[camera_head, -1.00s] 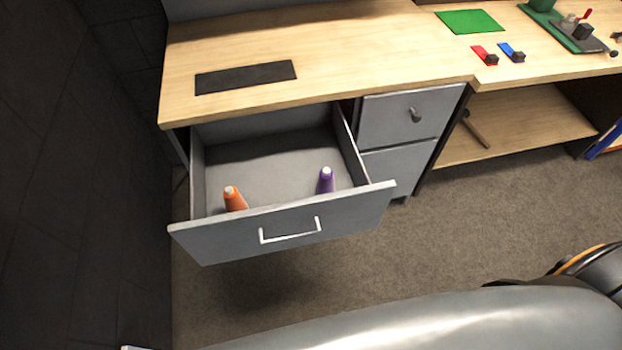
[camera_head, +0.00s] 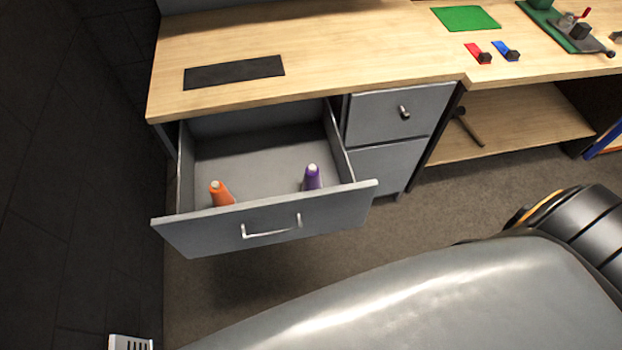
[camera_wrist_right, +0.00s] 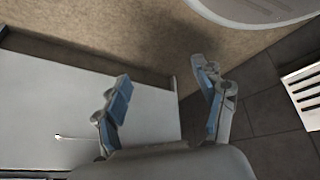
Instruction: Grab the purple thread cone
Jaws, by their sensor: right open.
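The purple thread cone (camera_head: 312,177) stands in the open drawer (camera_head: 262,218) under the desk, near the drawer's front panel on the right side. Its pale tip shows; its base is hidden by the front panel. An orange thread cone (camera_head: 221,193) stands left of it in the same drawer. My right gripper (camera_wrist_right: 165,88) shows in the right wrist view, open, with blue pads apart and nothing between them. A pale panel and a brown floor lie behind it there, and neither cone shows in that view. My left gripper is not in view.
The desk top (camera_head: 330,60) overhangs the drawer's back part. A grey cabinet (camera_head: 400,115) stands right of the drawer. A dark wall (camera_head: 75,170) rises on the left. Bare floor lies in front. A white slotted object (camera_head: 130,342) is at the lower left.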

